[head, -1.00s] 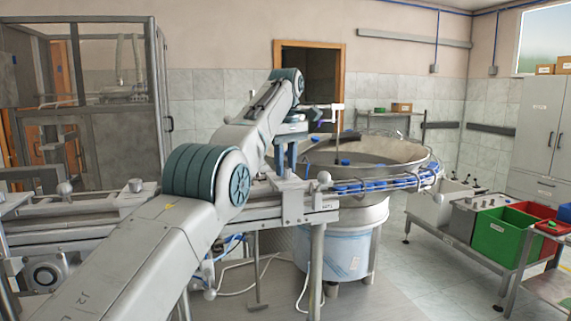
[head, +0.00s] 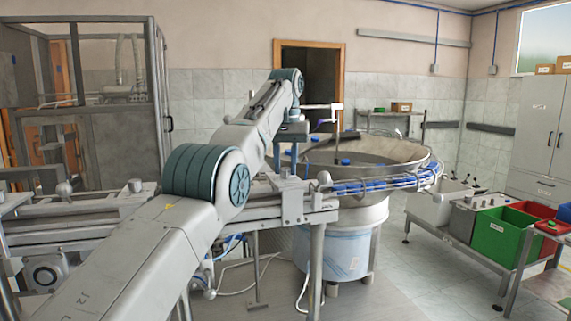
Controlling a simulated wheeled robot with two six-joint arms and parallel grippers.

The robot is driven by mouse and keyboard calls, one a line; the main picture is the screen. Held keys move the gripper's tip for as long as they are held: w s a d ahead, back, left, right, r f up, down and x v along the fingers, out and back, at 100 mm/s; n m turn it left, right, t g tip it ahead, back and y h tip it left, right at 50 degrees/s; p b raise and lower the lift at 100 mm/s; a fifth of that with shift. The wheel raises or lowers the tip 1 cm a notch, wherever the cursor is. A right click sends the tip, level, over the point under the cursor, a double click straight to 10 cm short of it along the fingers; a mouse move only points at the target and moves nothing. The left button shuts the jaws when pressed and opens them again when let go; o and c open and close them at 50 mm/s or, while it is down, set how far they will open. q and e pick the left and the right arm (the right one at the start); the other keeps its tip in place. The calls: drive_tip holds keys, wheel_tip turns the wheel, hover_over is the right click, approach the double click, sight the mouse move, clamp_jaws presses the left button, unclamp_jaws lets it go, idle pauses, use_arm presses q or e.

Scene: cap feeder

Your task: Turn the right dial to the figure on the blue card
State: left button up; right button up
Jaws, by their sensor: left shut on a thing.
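My left arm comes in from the lower left and reaches over the track to the near side of the feeder bowl (head: 400,152). Its left gripper (head: 318,127) is small and mostly hidden by the wrist and the white bracket. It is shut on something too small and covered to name. A grey control box (head: 474,216) with small knobs on it stands on the bench at the right. I cannot make out a right dial, its figures or a blue card. My right gripper is not in view.
A rail track (head: 375,186) with blue caps runs along the bowl's front. A green bin (head: 497,234) and a red bin (head: 543,216) stand right of the control box. A glazed cage (head: 105,110) is at the left. Open floor lies between the bowl and the bench.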

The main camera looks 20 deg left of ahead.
sight(286, 168)
use_arm(q)
drive_tip(key=shift+f+m, duration=0.25)
drive_tip(key=shift+m, duration=0.75)
drive_tip(key=o, duration=1)
drive_tip(key=shift+r, duration=0.15)
drive_tip(key=shift+r, duration=0.15)
drive_tip(key=shift+r+p, duration=0.55)
drive_tip(key=shift+p, duration=0.1)
wheel_tip(286, 168, up, 9)
drive_tip(key=p, duration=0.9)
drive_tip(key=shift+r+p, duration=0.2)
drive_tip(key=shift+p, duration=0.2)
drive_tip(key=shift+f, duration=0.15)
